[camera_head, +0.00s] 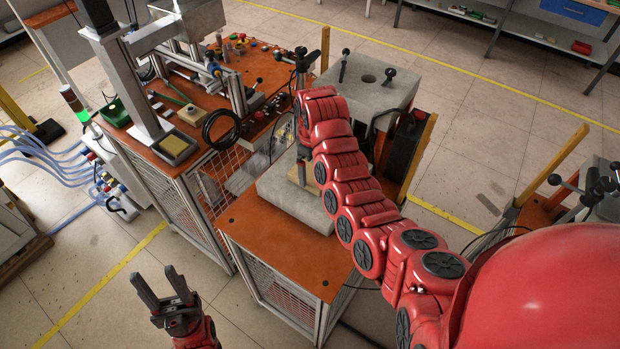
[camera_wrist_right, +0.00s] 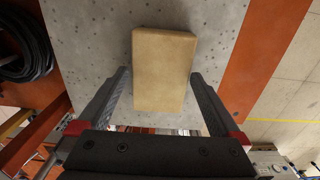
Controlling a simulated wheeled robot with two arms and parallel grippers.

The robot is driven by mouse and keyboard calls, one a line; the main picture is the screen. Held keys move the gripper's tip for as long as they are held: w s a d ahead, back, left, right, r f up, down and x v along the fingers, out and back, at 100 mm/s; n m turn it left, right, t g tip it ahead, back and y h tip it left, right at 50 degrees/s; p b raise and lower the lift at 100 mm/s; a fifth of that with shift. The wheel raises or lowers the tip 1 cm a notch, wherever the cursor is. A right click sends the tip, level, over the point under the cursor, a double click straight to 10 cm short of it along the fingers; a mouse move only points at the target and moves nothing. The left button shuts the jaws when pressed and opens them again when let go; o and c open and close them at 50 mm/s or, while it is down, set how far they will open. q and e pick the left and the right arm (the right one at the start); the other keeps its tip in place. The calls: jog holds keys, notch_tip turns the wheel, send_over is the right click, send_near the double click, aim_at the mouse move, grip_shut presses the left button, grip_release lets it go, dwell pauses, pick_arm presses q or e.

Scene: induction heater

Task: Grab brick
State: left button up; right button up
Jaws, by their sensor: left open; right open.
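A tan brick (camera_wrist_right: 165,68) lies on a grey speckled block (camera_wrist_right: 85,40) in the right wrist view. In the head view only a small part of the brick (camera_head: 320,172) shows beside my right arm, on the grey block (camera_head: 290,207). My right gripper (camera_wrist_right: 162,73) is open, with one finger on each side of the brick in the picture and a gap on both sides. I cannot tell its exact height above the brick. In the head view my right arm largely hides this gripper. My left gripper (camera_head: 155,275) is open and empty over the floor at lower left.
The grey block stands on an orange-topped table (camera_head: 270,250) with mesh sides. A machine bench (camera_head: 165,145) with a column, coiled black cable and small parts adjoins behind left. Another grey block with clamps (camera_head: 370,85) stands behind. Floor at lower left is free.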

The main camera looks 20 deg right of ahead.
jog(key=shift+s+f, duration=0.1)
jog(key=shift+f, duration=0.5)
jog(key=c, duration=1.3)
